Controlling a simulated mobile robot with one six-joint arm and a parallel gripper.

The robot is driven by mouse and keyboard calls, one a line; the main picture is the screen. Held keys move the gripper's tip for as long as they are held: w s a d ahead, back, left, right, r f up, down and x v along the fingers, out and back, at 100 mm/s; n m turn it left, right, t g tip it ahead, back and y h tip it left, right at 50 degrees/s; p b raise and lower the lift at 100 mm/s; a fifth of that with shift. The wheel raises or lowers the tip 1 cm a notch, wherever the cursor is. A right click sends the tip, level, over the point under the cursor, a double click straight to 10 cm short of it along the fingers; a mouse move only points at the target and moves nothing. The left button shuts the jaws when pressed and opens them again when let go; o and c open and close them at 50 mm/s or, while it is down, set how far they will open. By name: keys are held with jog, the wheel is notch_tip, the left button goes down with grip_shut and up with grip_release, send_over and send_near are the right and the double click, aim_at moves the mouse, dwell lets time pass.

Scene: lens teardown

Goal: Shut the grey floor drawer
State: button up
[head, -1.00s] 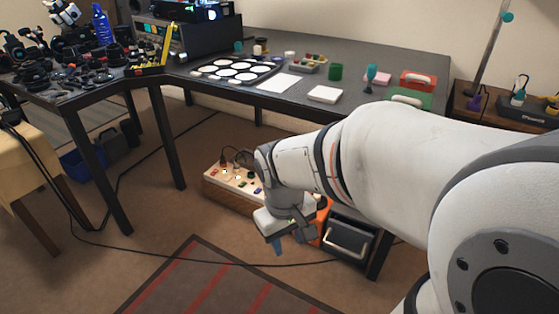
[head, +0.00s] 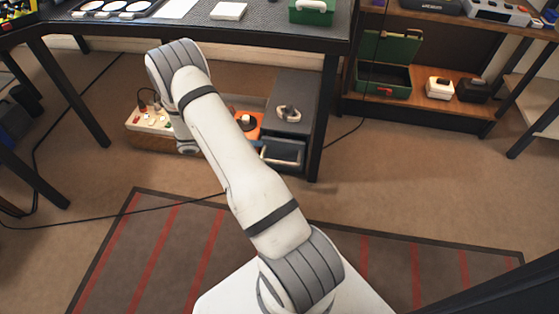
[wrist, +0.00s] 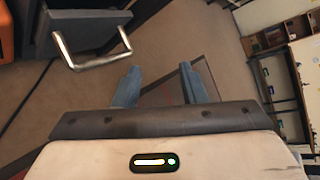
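The grey floor drawer (head: 284,151) stands pulled out from the front of a grey cabinet (head: 306,87) under the table. In the wrist view the drawer's dark front (wrist: 88,28) and silver handle (wrist: 92,61) are at the upper left. My gripper (wrist: 160,82) has its two blue fingers spread with nothing between them. The handle lies to the left of the fingers, apart from them. In the head view my gripper is mostly hidden behind my arm.
An orange box (head: 246,125) stands left of the cabinet, beside a low crate with a switch panel (head: 150,119). A metallic item (head: 289,113) sits on the cabinet. A table leg (head: 324,115) stands close on the right. The floor and striped rug (head: 390,250) in front are clear.

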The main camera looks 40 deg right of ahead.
aim_at(279, 162)
jog(key=d+f+n+t+h, duration=0.2)
jog(key=f+n, duration=0.4)
jog(key=f, duration=0.2)
jog(key=d+f+n+t+h, duration=0.2)
jog(key=f+n, duration=0.3)
jog(key=f, duration=0.4)
jog(key=shift+n, duration=0.3)
jog(key=d, duration=0.4)
jog(key=s+d+f+b, duration=0.1)
jog(key=d, duration=0.2)
grip_shut()
